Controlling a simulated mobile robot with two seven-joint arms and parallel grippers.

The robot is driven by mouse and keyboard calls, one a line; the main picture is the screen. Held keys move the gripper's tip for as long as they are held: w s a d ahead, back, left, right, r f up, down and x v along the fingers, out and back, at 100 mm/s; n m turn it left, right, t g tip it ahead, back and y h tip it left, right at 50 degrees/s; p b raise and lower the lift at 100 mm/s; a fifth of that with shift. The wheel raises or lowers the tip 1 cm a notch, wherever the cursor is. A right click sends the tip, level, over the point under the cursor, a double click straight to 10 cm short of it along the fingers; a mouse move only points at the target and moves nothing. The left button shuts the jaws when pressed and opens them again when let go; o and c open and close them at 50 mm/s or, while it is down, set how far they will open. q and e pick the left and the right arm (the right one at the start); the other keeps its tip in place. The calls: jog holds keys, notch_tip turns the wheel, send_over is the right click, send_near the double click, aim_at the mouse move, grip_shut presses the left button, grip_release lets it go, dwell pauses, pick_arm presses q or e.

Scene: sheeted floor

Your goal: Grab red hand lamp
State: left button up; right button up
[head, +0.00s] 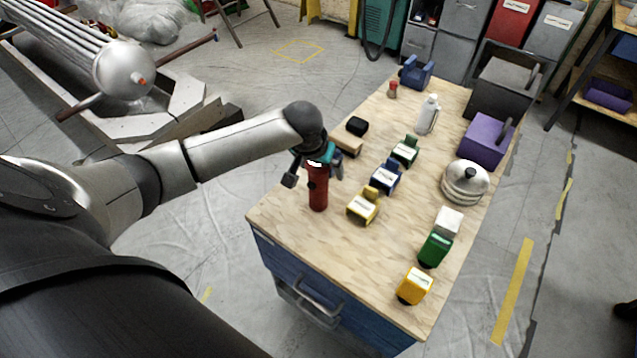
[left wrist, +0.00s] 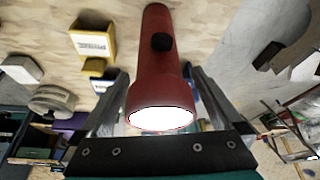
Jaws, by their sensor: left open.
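The red hand lamp (head: 318,192) stands upright on the wooden tabletop (head: 290,235), near its left edge. My left gripper (head: 316,174) is over the lamp's top, pointing down. Its jaws are open, with one finger on each side of the lamp. In the left wrist view the red lamp (left wrist: 153,75) runs between the two fingers, its glowing white lens close to the gripper's palm and a black button on its body. Gaps show between the fingers and the lamp. My right gripper is in neither view.
Yellow (head: 362,207), blue (head: 385,177) and green (head: 405,151) small items stand right of the lamp. A wooden block with a black top (head: 348,143) is close behind the gripper. The front-left tabletop is clear.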

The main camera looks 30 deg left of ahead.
pick_arm(q)
jog(key=shift+c, duration=0.2)
jog(key=c, duration=1.4)
jog(key=shift+c, duration=0.2)
jog(key=shift+r, duration=0.1)
